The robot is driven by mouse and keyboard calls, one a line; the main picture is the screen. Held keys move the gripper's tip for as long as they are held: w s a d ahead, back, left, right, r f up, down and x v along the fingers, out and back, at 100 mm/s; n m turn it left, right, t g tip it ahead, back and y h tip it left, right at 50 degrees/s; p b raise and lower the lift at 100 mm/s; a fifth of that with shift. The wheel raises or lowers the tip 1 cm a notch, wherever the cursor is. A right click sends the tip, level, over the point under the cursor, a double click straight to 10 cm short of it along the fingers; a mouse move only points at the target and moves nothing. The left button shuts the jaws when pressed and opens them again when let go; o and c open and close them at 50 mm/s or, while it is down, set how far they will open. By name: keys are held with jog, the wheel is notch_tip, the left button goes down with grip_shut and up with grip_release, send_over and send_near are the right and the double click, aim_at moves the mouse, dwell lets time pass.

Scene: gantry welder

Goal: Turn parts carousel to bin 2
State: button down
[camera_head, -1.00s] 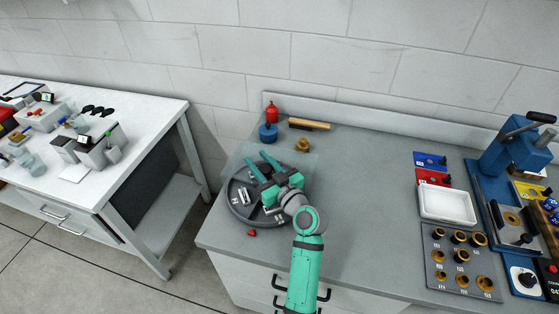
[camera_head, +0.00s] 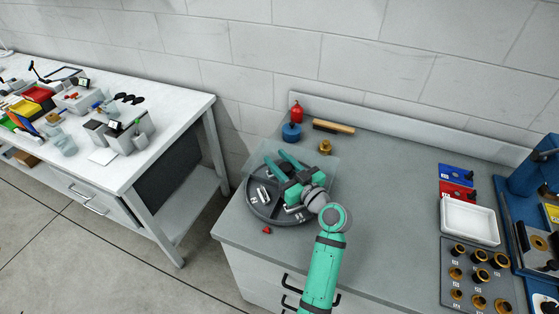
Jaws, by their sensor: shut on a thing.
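The parts carousel (camera_head: 262,212) is a dark grey round tray with divided bins, near the left end of the grey bench. Silvery parts show in its left bin, and a small label shows near its front. A clear sheet or cover (camera_head: 325,172) shows over its back part. My gripper (camera_head: 278,162), with teal fingers, is over the carousel and pointing to its back left. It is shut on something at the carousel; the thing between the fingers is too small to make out. My wrist and arm hide the carousel's right side, so I cannot tell which bin is where.
A red marker (camera_head: 267,230) lies in front of the carousel. A white tray (camera_head: 469,220) and a fittings board (camera_head: 443,270) stand right. The bench between is clear.

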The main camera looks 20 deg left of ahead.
aim_at(290, 173)
jog(key=c, duration=1.2)
grip_release()
jog(key=v, duration=1.1)
